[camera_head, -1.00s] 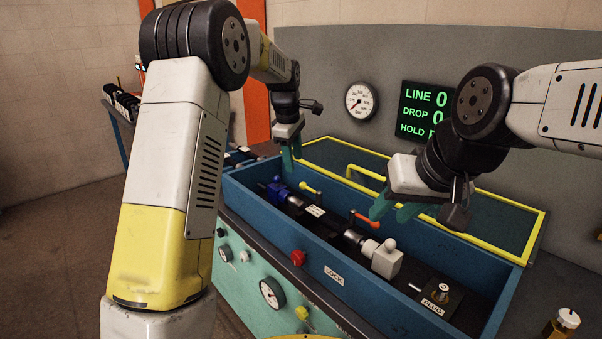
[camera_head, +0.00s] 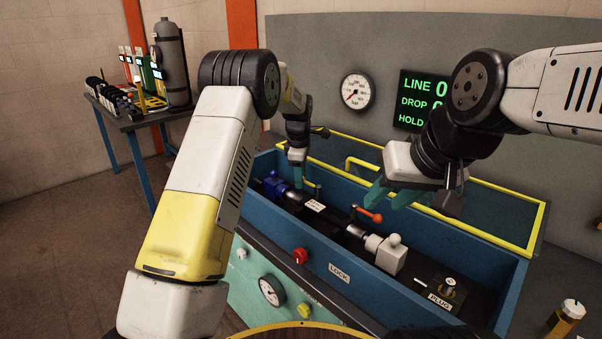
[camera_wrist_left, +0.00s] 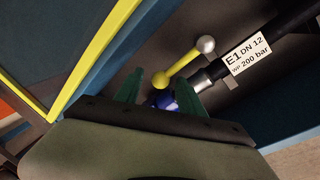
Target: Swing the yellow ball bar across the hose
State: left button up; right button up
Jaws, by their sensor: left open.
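The yellow ball bar (camera_wrist_left: 182,65) shows in the left wrist view, with a yellow ball at one end and a grey ball at the other. In the head view only a bit of it (camera_head: 312,184) shows beside my left gripper. My left gripper (camera_head: 297,182) is open; its green fingertips (camera_wrist_left: 158,86) are on either side of the yellow-ball end, and I cannot tell whether they touch it. The black hose (camera_wrist_left: 285,30) has a white E1 label and lies in the blue trough, next to a blue fitting (camera_head: 275,186). My right gripper (camera_head: 390,196) is open and empty above the trough.
An orange-red lever (camera_head: 369,215) and a white block with a ball knob (camera_head: 388,256) stand along the trough (camera_head: 480,242). A yellow tubular frame (camera_head: 500,208) runs behind. A gauge (camera_head: 357,91) and display (camera_head: 423,101) are on the back panel. A side table (camera_head: 118,115) stands left.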

pick_arm(q)
grip_shut()
dwell(1.4)
